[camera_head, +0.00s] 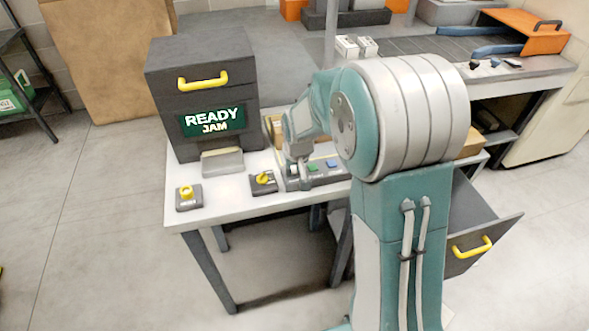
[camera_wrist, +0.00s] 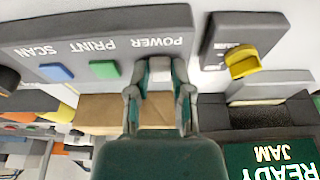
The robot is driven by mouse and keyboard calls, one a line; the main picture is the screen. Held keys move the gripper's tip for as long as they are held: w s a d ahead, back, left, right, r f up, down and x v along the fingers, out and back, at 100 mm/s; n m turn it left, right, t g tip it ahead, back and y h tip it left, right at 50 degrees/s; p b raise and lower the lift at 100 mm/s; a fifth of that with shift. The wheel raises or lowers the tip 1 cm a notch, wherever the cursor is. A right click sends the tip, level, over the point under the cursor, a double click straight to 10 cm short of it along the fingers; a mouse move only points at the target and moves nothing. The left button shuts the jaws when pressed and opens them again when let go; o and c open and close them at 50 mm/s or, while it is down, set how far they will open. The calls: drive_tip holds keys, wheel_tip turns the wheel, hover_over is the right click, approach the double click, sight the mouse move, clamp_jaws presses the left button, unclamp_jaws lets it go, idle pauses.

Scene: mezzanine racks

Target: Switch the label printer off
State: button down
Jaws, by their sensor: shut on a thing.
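The label printer (camera_head: 203,110) is a dark box with a yellow handle on the table at left. Its display (camera_head: 212,121) reads READY and JAM; part of it also shows upside down in the wrist view (camera_wrist: 272,160). A grey control panel (camera_head: 325,178) beside it has POWER, PRINT and SCAN labels in the wrist view. My gripper (camera_wrist: 160,80) is at the POWER end of this panel, its fingers on either side of a pale switch piece (camera_wrist: 160,70), shut on it. In the head view my gripper (camera_head: 298,180) partly hides that end.
The panel has a green button (camera_wrist: 104,69) and a blue button (camera_wrist: 57,72). A yellow rotary knob (camera_head: 264,178) and a yellow button box (camera_head: 188,196) sit on the white tabletop. An open drawer (camera_head: 485,225) juts out at right.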

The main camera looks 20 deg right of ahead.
sight(293, 173)
drive_tip(key=shift+w+g, duration=0.2)
drive_tip(key=shift+g, duration=0.9)
drive_tip(key=c, duration=0.5)
unclamp_jaws()
drive_tip(key=shift+r, duration=0.1)
drive_tip(key=shift+s+a+r, duration=0.1)
drive_tip(key=shift+s+r, duration=0.05)
drive_tip(key=shift+r, duration=2.8)
drive_tip(key=shift+s+r, duration=0.1)
drive_tip(key=shift+r, duration=2.85)
